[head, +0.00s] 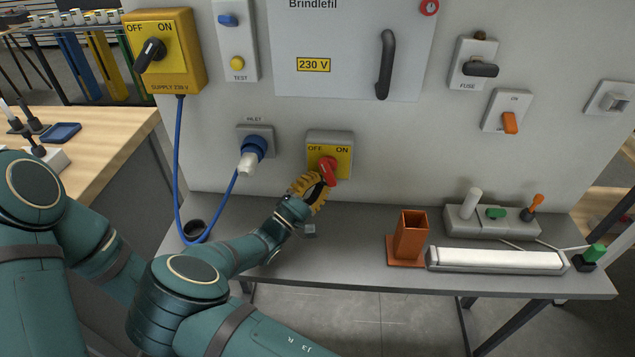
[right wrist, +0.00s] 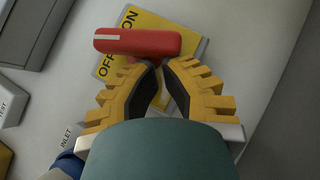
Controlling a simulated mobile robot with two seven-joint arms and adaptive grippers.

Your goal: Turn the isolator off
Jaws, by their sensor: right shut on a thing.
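The isolator (head: 345,160) is a grey box with a yellow OFF/ON plate and a red handle (head: 329,171), low on the middle of the panel. The handle slants, and I cannot tell its exact setting. In the right wrist view the handle (right wrist: 140,41) lies across the yellow plate (right wrist: 193,52), its white-marked end to the left, between the labels. My right gripper (head: 321,184), with yellow ribbed fingers, is at the handle's lower part. In the wrist view its fingertips (right wrist: 162,62) close together at the handle's right part, partly hidden. My left gripper is not in view.
A blue plug (head: 255,148) with its cable sits left of the isolator. A yellow supply switch (head: 165,55) is at upper left. An orange holder (head: 410,235) and a white tube lamp (head: 495,260) stand on the grey shelf (head: 350,262) at right.

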